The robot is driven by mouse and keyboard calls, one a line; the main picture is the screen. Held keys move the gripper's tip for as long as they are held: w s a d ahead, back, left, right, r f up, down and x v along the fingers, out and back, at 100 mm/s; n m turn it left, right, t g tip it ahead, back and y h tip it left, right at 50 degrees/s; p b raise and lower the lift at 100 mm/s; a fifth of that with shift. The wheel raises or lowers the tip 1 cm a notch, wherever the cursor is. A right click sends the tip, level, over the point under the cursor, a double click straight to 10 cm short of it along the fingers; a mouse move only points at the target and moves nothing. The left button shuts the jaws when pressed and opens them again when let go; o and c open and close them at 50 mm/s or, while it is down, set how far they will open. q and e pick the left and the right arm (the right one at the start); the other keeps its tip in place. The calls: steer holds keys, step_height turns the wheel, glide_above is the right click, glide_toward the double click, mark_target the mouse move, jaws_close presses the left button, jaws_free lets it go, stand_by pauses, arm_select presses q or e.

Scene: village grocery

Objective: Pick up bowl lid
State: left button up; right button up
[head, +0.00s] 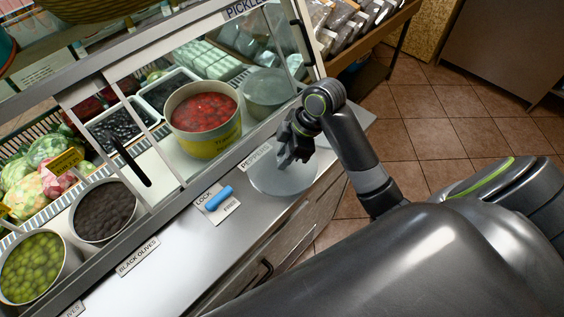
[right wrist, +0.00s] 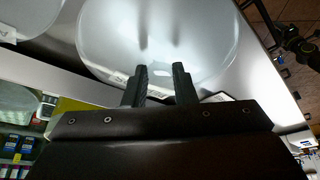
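The bowl lid (head: 283,178), a pale translucent disc, lies flat on the steel counter by the peppers label. It fills the upper middle of the right wrist view (right wrist: 160,30). My right gripper (head: 287,157) is above the lid, pointing down and covering part of it. In the right wrist view its two dark fingers (right wrist: 160,76) are apart, with nothing held between them. A small pale spot on the lid shows between the fingertips; I cannot tell whether they touch the lid.
The glass-fronted display case (head: 150,100) stands left of the lid. Inside are a bowl of red peppers (head: 203,118), a covered bowl (head: 268,92) and olive bowls. Tiled floor (head: 440,120) is open at right.

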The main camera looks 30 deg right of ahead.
steer(key=shift+c, duration=1.1)
steer(key=shift+r, duration=0.6)
step_height(320, 180, up, 9)
steer(key=p, duration=0.8)
steer(key=shift+a+f, duration=0.1)
steer(key=shift+f, duration=0.05)
